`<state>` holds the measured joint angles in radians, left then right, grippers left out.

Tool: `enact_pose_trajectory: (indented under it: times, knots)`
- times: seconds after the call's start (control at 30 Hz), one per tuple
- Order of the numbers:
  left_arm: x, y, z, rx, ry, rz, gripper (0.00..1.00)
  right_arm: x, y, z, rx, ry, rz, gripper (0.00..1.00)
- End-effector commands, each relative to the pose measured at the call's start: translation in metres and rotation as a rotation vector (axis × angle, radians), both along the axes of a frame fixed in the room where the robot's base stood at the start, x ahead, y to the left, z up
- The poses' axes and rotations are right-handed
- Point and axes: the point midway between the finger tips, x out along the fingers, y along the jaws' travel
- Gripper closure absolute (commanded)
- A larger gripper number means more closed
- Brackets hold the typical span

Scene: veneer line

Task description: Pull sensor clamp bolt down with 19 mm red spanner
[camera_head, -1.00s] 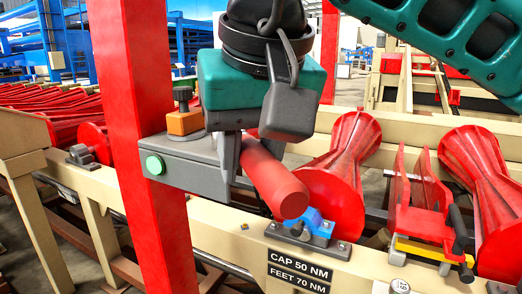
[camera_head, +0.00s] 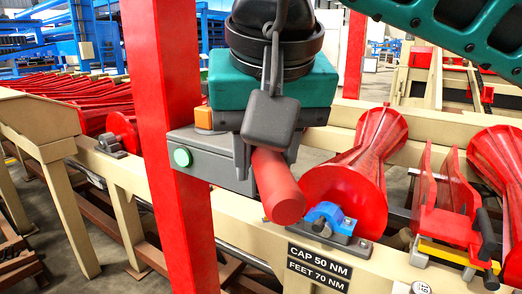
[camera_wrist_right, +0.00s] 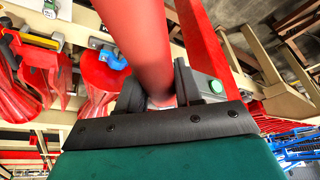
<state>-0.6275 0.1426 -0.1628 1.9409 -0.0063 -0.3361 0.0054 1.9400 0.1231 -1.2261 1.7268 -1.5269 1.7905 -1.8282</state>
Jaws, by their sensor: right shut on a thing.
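My right gripper (camera_head: 266,156) is shut on a thick red cylinder (camera_head: 278,188), which I take to be the red spanner's handle. The cylinder tilts down toward the camera. In the right wrist view it runs from between the fingers (camera_wrist_right: 160,98) up past the top edge. The spanner's jaw end does not show. A grey sensor box (camera_head: 205,160) with a green button sits on a red post (camera_head: 165,130), close behind and left of the gripper. The clamp bolt cannot be made out. My left gripper is not in view.
Below the cylinder, a blue-capped bearing (camera_head: 328,217) sits on the beige rail (camera_head: 245,228). Red flared rollers (camera_head: 350,180) and a red bracket with a yellow base (camera_head: 445,205) stand to the right. A torque label (camera_head: 318,266) is on the rail's front.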

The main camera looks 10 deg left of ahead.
Motion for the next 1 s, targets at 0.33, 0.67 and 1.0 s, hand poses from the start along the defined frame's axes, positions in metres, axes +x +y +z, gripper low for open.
enact_pose_trajectory:
  times: [0.33, 0.67, 1.0]
  knots:
    - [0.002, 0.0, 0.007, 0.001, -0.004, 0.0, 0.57, 0.0, 0.0, 0.017, 0.002, -0.004, -0.001, 1.0]
    - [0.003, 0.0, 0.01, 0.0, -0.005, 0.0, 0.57, 0.0, 0.001, 0.036, 0.002, -0.004, 0.0, 1.0]
    - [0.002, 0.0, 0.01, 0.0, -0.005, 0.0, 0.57, 0.0, 0.0, 0.051, 0.001, -0.003, 0.0, 1.0]
